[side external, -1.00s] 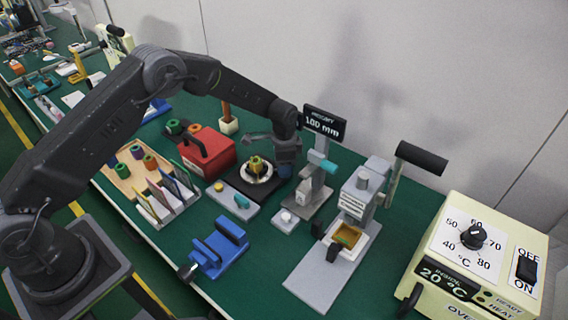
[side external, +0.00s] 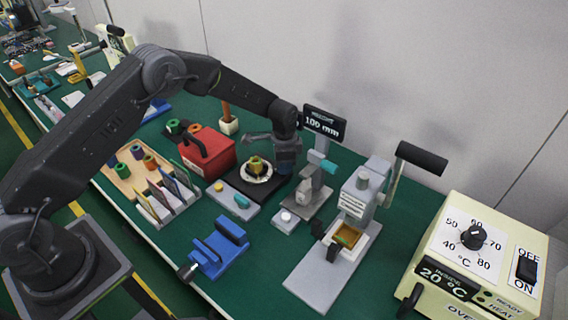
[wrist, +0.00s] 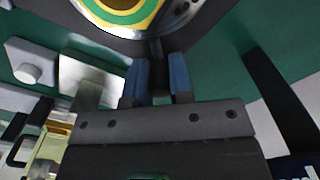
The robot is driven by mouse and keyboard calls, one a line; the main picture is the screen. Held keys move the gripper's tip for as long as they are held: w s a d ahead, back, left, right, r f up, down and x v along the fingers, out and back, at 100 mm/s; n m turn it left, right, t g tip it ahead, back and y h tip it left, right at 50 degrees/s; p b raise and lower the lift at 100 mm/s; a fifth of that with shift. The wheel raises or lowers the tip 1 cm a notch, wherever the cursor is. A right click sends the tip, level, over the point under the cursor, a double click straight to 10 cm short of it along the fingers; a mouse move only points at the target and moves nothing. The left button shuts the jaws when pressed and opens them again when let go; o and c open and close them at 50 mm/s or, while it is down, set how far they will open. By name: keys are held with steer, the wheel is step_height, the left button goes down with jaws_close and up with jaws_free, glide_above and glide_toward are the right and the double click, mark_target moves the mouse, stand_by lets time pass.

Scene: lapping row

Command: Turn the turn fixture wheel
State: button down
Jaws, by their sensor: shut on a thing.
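The turn fixture wheel (side external: 267,178) is a pale disc with a yellow and green centre on a black base (side external: 243,180), near the middle of the bench. In the wrist view the wheel (wrist: 97,21) shows at the top, cut off by the frame edge. My gripper (side external: 279,172) is at the wheel's right side, low over the base. In the wrist view its blue-padded fingers (wrist: 158,72) are shut on a small dark peg (wrist: 156,48) at the wheel's rim. The peg is mostly hidden between the fingers.
A red box (side external: 207,152) stands left of the fixture. A height gauge with a display (side external: 324,122) stands close on the right, with a lever press (side external: 358,196) beyond it. A grey block with a teal button (side external: 241,201) and a blue vise (side external: 218,249) lie in front.

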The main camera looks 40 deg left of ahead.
mark_target(259, 194)
steer(key=shift+s+d, duration=0.1)
steer(key=shift+s+d+m, duration=0.3)
steer(key=shift+s+m, duration=0.05)
steer(key=shift+m, duration=0.35)
steer(key=shift+s+d+m, duration=0.25)
steer(key=shift+s+m, duration=0.1)
steer(key=shift+m, duration=0.35)
steer(key=shift+s+d+m, duration=0.25)
steer(key=shift+s+m, duration=0.35)
steer(key=shift+m, duration=0.4)
steer(key=shift+s+d+r+m, duration=0.1)
steer(key=shift+s+d+m, duration=0.15)
steer(key=shift+s+m, duration=1.25)
steer(key=shift+m, duration=0.4)
steer(key=shift+s+m, duration=0.25)
steer(key=shift+m, duration=0.45)
steer(key=shift+s+a+m, duration=0.2)
steer(key=shift+s+m, duration=0.45)
steer(key=shift+m, duration=0.3)
steer(key=shift+s+a+m, duration=0.15)
steer(key=shift+s+m, duration=0.45)
steer(key=shift+m, duration=0.35)
steer(key=shift+s+a+m, duration=0.35)
steer(key=shift+s+m, duration=0.2)
steer(key=shift+m, duration=0.4)
steer(key=shift+s+a+m, duration=0.35)
steer(key=shift+s+m, duration=0.15)
steer(key=shift+m, duration=0.45)
steer(key=shift+a, duration=0.1)
